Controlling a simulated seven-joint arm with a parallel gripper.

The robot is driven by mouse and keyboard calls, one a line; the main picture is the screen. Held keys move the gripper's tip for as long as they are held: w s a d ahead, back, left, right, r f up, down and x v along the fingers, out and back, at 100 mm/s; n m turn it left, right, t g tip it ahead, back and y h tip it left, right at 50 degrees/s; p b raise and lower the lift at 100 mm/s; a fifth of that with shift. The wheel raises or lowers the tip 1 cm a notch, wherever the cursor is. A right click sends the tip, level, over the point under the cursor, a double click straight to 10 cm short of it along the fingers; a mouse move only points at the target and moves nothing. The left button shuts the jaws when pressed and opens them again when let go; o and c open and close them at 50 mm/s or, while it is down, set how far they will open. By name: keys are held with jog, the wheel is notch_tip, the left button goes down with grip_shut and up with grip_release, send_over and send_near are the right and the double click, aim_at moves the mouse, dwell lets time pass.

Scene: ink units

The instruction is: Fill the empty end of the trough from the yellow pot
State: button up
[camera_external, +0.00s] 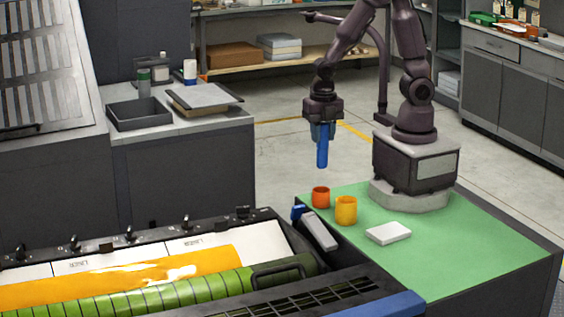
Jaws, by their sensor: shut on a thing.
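The yellow pot (346,212) stands upright on the green mat, close to the mat's left side. The trough (262,238) lies along the press at lower left, with a white lining. Orange-yellow ink (150,278) covers its left and middle part, with pale streaks near the ink's right end. The trough's right end shows bare white lining. My gripper (322,130) is shut on a blue, stick-like thing (322,152) that points straight down. It hangs above and behind the pots, touching neither. The yellow pot's contents cannot be made out.
An orange-red pot (320,197) stands just left of the yellow pot. A white block (388,234) lies on the green mat (470,240), whose right part is clear. A grey, blue-ended thing (318,230) sits between trough and mat. A green ribbed roller (170,292) runs in front of the trough.

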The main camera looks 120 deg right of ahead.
jog(key=a+r+g+y, duration=0.1)
jog(key=a+g+y, duration=0.15)
jog(key=a, duration=0.55)
jog(key=shift+t+y, duration=0.25)
jog(key=shift+t, duration=0.2)
jog(key=shift+w+d+f+x, duration=0.1)
jog(key=shift+w+d+x, duration=0.1)
jog(key=shift+x, duration=1.25)
jog(key=shift+w+d+f+x, duration=0.1)
jog(key=shift+w+x, duration=0.1)
jog(key=shift+x, duration=1.2)
jog(key=shift+w+d+x, duration=0.15)
jog(key=shift+w+x, duration=0.05)
jog(key=shift+x, duration=1.25)
notch_tip(320, 180, up, 8)
jog(key=shift+f, duration=0.15)
